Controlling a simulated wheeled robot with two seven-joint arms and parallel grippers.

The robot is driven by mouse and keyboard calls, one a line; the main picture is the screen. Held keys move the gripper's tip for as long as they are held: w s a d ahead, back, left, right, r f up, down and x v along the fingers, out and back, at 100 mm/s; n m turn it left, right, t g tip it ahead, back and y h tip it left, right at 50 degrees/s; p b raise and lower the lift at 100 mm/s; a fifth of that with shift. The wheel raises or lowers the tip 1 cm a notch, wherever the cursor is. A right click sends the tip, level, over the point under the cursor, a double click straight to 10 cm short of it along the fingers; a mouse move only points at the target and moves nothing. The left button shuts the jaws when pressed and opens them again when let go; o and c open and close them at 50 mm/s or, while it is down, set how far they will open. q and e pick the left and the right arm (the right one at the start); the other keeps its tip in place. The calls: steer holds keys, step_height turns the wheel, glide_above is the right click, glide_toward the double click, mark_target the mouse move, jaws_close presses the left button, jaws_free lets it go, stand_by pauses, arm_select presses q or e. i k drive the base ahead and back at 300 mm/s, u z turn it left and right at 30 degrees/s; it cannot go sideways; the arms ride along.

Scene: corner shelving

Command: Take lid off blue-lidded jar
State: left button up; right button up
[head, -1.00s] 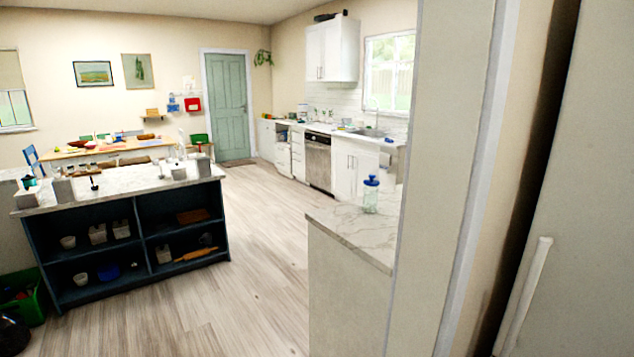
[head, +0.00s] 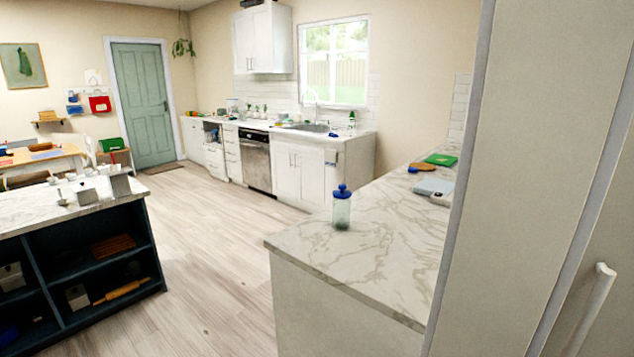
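The jar (head: 342,212) is clear glass and stands upright on the near end of the marble counter (head: 310,243), close to its left edge. Its blue lid (head: 343,190) with a knob is on top of the jar. Neither of my grippers shows in the head view.
A tall pale cabinet side (head: 520,150) with a white handle (head: 592,305) blocks the right. A green board (head: 441,159) and a grey item (head: 433,186) lie farther back on the counter. A dark island (head: 85,250) stands left. Wooden floor (head: 215,260) between is clear.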

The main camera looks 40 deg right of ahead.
mark_target(341, 217)
steer(key=i, duration=3.4)
steer(key=z, duration=4.6)
steer(key=i, duration=0.5)
steer(key=z, duration=0.05)
